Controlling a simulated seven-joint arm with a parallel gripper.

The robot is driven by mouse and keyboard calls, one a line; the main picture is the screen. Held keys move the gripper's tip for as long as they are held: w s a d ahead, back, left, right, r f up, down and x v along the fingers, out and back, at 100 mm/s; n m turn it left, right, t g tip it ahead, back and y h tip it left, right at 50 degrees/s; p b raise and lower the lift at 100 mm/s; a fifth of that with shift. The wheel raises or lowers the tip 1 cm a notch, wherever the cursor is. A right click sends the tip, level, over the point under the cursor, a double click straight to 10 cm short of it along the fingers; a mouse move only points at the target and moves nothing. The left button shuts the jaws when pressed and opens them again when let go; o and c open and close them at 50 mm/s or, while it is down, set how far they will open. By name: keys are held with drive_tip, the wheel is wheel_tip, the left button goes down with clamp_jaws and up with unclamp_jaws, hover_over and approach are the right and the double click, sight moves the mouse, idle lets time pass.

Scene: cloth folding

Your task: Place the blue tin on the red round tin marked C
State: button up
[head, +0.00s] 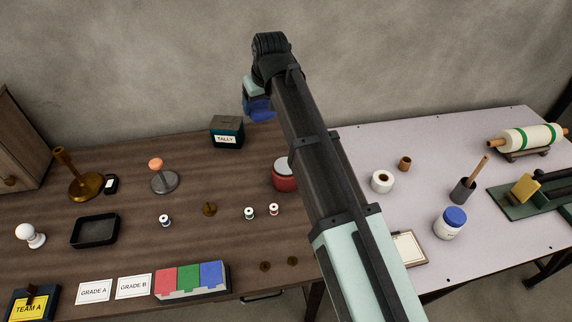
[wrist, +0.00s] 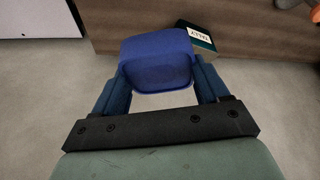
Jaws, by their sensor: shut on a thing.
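My gripper (wrist: 157,100) is shut on the blue tin (wrist: 157,58), with a finger on each side of it. In the head view the blue tin (head: 260,108) hangs below my gripper, raised near the back edge of the tables and above and left of the red round tin. The red round tin (head: 284,182) stands on the brown table, partly hidden behind my arm. Its top is pale. Its marking C cannot be read here. The red tin does not show in the wrist view.
The dark TALLY box (head: 227,132) stands at the back of the brown table (head: 210,265), left of the red tin. Small spools (head: 273,209) stand in front of it. A white roll (head: 382,181) and a blue-lidded jar (head: 450,222) stand on the pale table (head: 385,142).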

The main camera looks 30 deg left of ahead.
sight(261, 114)
drive_tip(key=s+d, duration=0.2)
drive_tip(key=s, duration=0.1)
drive_tip(key=shift+s+d+r, duration=0.1)
drive_tip(key=shift+d+r, duration=0.2)
drive_tip(key=shift+d, duration=0.05)
drive_tip(key=shift+s+d+f+m+t, duration=0.5)
drive_tip(key=shift+s+d+f+m, duration=0.95)
drive_tip(key=shift+d, duration=1.5)
drive_tip(key=shift+h, duration=0.3)
drive_tip(key=shift+w+f, duration=0.15)
drive_tip(key=shift+f, duration=4.4)
drive_tip(key=shift+f, duration=0.1)
drive_tip(key=o, duration=1.3)
drive_tip(key=v, duration=1.2)
